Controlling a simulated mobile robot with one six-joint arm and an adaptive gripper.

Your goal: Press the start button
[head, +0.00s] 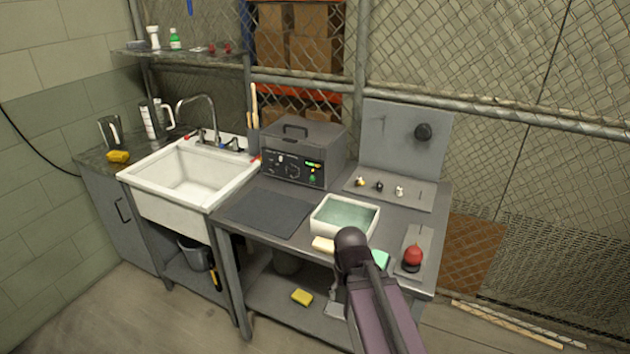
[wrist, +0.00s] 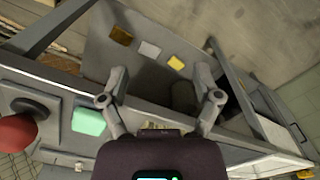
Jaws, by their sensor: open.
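A dark grey box unit (head: 300,150) with a top handle stands at the back of the bench. Its front panel has a dial, a small lit display (head: 313,165) and a small green button (head: 312,178); no label is readable. A red dome-shaped knob (head: 412,256) stands on a grey plate at the bench's right front and shows in the wrist view (wrist: 17,133). My gripper (wrist: 160,80) is open and empty, its fingers spread over the bench's lower shelf. In the head view it is partly hidden by my arm, low at the bench front, well away from the box unit.
A white tub (head: 318,226) of liquid, a dark mat (head: 268,212) and a green sponge (head: 380,259) lie on the bench. A small switch plate (head: 390,190) and an upright grey panel (head: 402,140) are behind. A white sink (head: 165,203) stands left. A yellow sponge (wrist: 176,62) is below.

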